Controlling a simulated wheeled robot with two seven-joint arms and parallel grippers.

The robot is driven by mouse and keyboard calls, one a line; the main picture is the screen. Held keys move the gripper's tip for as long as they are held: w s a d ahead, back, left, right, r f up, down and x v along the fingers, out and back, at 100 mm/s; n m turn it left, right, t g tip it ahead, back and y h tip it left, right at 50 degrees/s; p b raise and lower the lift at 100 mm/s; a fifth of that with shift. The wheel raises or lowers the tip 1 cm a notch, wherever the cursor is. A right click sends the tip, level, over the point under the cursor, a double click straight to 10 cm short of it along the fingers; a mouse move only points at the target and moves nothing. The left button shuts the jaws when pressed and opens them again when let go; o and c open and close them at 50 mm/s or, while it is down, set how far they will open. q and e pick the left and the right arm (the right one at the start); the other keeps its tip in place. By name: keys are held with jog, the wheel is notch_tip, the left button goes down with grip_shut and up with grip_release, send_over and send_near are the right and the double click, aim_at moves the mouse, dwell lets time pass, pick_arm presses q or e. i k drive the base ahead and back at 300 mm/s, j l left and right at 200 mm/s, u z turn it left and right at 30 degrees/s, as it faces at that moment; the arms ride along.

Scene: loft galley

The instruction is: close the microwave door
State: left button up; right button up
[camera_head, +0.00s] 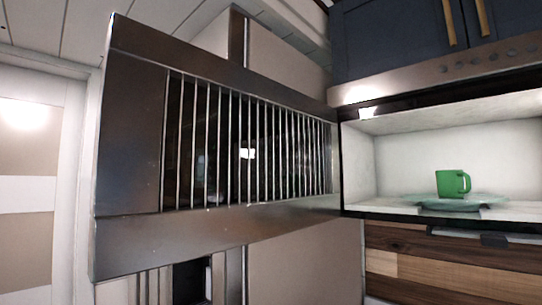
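The microwave door (135,140) stands wide open on the left and fills much of the view. It is a dark metal panel with a dark window (250,150) behind several vertical bars. Its right edge meets the left side of the microwave opening. The microwave cavity (400,155) is open and lit on the right, with pale walls. Inside it a green mug (450,183) stands on a glass turntable plate (485,200). The right end of the cavity is cut off by the picture edge. Neither of my grippers can be made out.
Dark blue cabinets with brass handles (482,16) hang above the microwave. A wood-plank surface (450,265) lies below it. Tall beige panels (305,265) stand behind the door. A pale wall with panels (28,150) is at the far left.

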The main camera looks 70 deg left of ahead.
aim_at(198, 152)
jog(key=k+j, duration=0.15)
jog(key=j, duration=0.2)
jog(key=k+j+u, duration=0.1)
jog(key=j, duration=0.25)
jog(key=k+j, duration=0.15)
jog(key=j, duration=0.25)
jog(key=k+j+u, duration=0.15)
jog(key=j, duration=0.2)
jog(key=k+j, duration=0.1)
jog(key=j, duration=0.3)
jog(key=k+j+u, duration=0.1)
jog(key=j, duration=0.3)
